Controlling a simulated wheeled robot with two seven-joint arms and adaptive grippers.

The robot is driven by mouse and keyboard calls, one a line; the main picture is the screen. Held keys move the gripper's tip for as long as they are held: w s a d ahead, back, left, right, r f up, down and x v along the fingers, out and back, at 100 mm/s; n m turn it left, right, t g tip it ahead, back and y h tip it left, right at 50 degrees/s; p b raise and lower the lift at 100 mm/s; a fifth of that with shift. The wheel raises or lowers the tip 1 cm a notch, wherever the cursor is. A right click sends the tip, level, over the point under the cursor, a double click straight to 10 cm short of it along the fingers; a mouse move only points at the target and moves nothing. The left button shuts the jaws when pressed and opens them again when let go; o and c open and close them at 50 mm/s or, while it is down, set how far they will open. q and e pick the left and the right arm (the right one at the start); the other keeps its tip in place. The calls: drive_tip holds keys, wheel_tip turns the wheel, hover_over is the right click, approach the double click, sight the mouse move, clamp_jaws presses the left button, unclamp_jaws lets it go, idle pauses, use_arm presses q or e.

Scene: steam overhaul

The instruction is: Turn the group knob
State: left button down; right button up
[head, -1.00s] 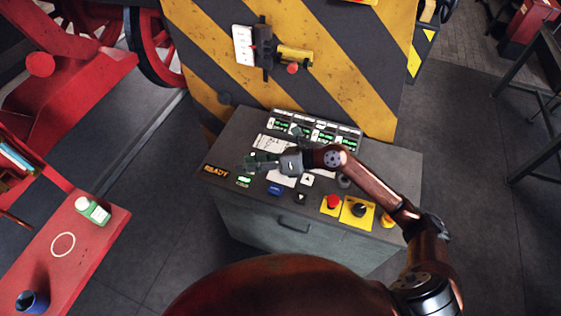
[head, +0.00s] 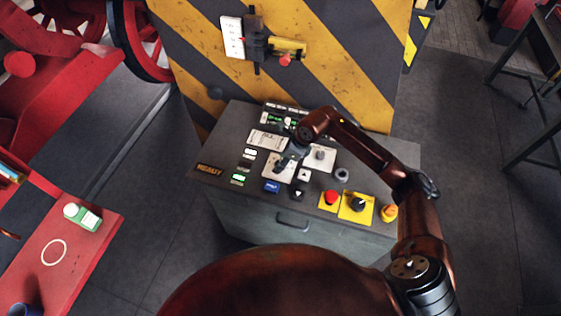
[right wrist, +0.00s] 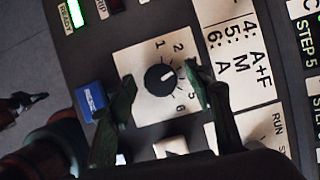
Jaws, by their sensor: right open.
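The group knob (right wrist: 160,80) is a round black knob on a white square plate, with numerals 1, 2, 5 and 6 readable around it. Its white mark points to the upper right in the right wrist view, toward numerals hidden behind a finger. My right gripper (right wrist: 160,75) is open, with one green-grey finger on each side of the knob; I see gaps between them and the knob. In the head view my right gripper (head: 285,163) is over the knob's white plate (head: 271,172) and hides most of the knob.
The console (head: 225,150) also carries a blue button (head: 272,187), a second knob plate (head: 321,157), a red button (head: 331,197) and a black selector on yellow (head: 358,203). A striped panel (head: 340,60) stands behind. A red bench (head: 90,250) is at left.

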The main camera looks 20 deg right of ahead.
drive_tip(key=shift+a+f, duration=0.15)
drive_tip(key=shift+f, duration=0.25)
drive_tip(key=shift+c, duration=0.3)
drive_tip(key=c, duration=1.1)
drive_tip(key=shift+w+f+n+b, duration=0.1)
drive_tip(key=shift+n+b, duration=0.3)
drive_tip(key=shift+b, duration=0.3)
drive_tip(key=n+g+b, duration=0.1)
drive_tip(key=n+b, duration=0.2)
drive_tip(key=b, duration=0.1)
drive_tip(key=shift+f+y, duration=0.1)
drive_tip(key=shift+y, duration=0.3)
drive_tip(key=shift+r+n+g+b, duration=0.2)
drive_tip(key=shift+n+g+b, duration=0.4)
drive_tip(key=shift+n+b, duration=0.6)
drive_tip(key=o, duration=1.2)
drive_tip(key=shift+c, duration=0.2)
